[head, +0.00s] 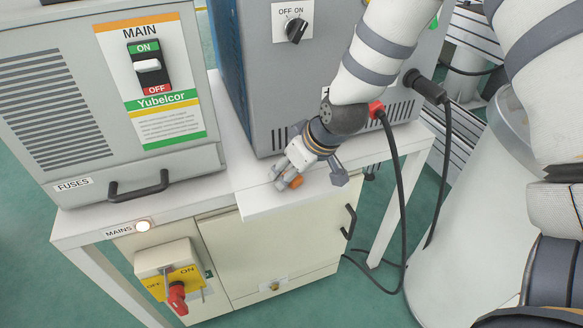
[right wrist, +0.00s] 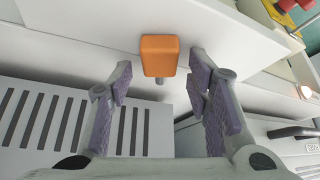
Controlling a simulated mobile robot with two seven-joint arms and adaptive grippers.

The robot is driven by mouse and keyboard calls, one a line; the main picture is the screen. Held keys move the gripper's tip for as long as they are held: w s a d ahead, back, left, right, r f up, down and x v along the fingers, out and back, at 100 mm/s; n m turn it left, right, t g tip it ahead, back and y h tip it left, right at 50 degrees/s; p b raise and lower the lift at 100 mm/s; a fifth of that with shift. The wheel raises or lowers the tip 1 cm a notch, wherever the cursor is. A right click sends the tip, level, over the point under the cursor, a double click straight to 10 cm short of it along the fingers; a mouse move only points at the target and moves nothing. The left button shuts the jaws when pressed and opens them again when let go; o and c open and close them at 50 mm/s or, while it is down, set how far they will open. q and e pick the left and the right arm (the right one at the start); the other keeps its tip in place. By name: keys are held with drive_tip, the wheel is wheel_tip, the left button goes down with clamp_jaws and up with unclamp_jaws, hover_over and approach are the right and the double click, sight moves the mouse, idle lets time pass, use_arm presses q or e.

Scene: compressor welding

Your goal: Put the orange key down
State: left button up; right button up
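The orange key (head: 296,182) is at the front part of the white tabletop, just by the fingertips of my right gripper (head: 284,174). In the right wrist view the key's orange block (right wrist: 159,55), with a small grey stub at one end, sits against the white surface. It lies between and slightly beyond the fingertips of the right gripper (right wrist: 160,78), with a gap on each side. The right gripper is open and does not hold the key. In the head view the fingers partly hide the key. My left gripper is not in view.
A grey cabinet with a MAIN switch (head: 148,66) stands on the left. A blue-grey unit with an OFF/ON knob (head: 296,29) stands behind the gripper, with a black cable (head: 398,170) hanging at right. Below are a red-handled switch (head: 177,297) and a cabinet door (head: 270,245). The front strip of tabletop is mostly clear.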

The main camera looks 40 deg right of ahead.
drive_tip(key=shift+r, duration=0.2)
drive_tip(key=w+a+p+v, duration=0.1)
drive_tip(key=p+v, duration=0.2)
drive_tip(key=v, duration=0.9)
drive_tip(key=s+a+f+m+g, duration=0.1)
drive_tip(key=s+f+g, duration=0.2)
drive_tip(key=s+f, duration=0.8)
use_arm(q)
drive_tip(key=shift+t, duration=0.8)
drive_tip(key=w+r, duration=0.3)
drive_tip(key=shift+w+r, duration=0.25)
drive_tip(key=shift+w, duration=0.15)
use_arm(e)
drive_tip(key=s+a+f+g, duration=0.2)
drive_tip(key=s+f, duration=0.5)
drive_tip(key=s, duration=0.3)
drive_tip(key=s+a+f+m+g, duration=0.1)
drive_tip(key=s+a+f+g, duration=0.1)
drive_tip(key=s+f, duration=0.5)
drive_tip(key=s+a, duration=0.1)
drive_tip(key=s, duration=0.1)
drive_tip(key=shift+s+h, duration=0.35)
drive_tip(key=shift+h, duration=0.05)
drive_tip(key=shift+d+f, duration=0.1)
drive_tip(key=shift+f, duration=0.05)
